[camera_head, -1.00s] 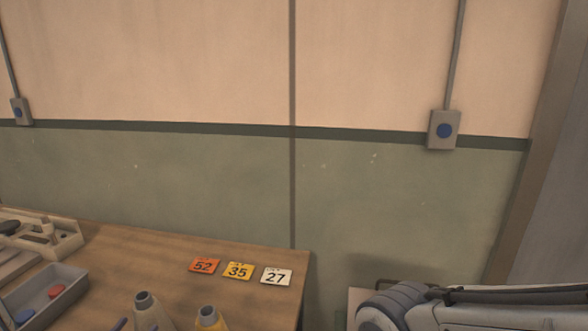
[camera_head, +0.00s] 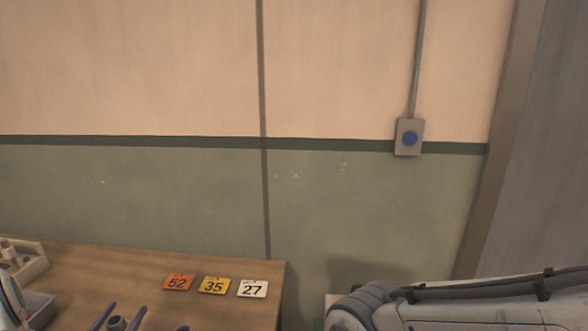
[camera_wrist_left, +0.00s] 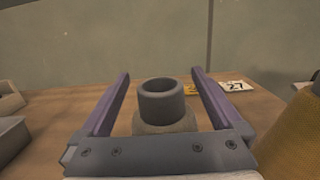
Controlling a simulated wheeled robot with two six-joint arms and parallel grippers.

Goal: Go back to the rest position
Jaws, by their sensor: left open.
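My left gripper (camera_head: 122,311) is at the bottom edge of the head view, over the wooden table. Its two purple fingers are apart, and the left wrist view shows it open too (camera_wrist_left: 159,73). A grey bottle neck (camera_wrist_left: 161,100) shows between the fingers in the left wrist view, with gaps on both sides. The same neck shows in the head view (camera_head: 117,324). I cannot tell how far the fingers reach down around it. My right arm (camera_head: 450,305) crosses the lower right of the head view; its gripper is out of frame.
The table (camera_head: 110,270) holds orange (camera_head: 178,282), yellow (camera_head: 214,285) and white (camera_head: 252,288) number cards. A grey tray (camera_head: 38,307) and a pale rack (camera_head: 22,262) are at left. A yellow bottle (camera_wrist_left: 292,140) stands right of the left gripper. A wall is behind.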

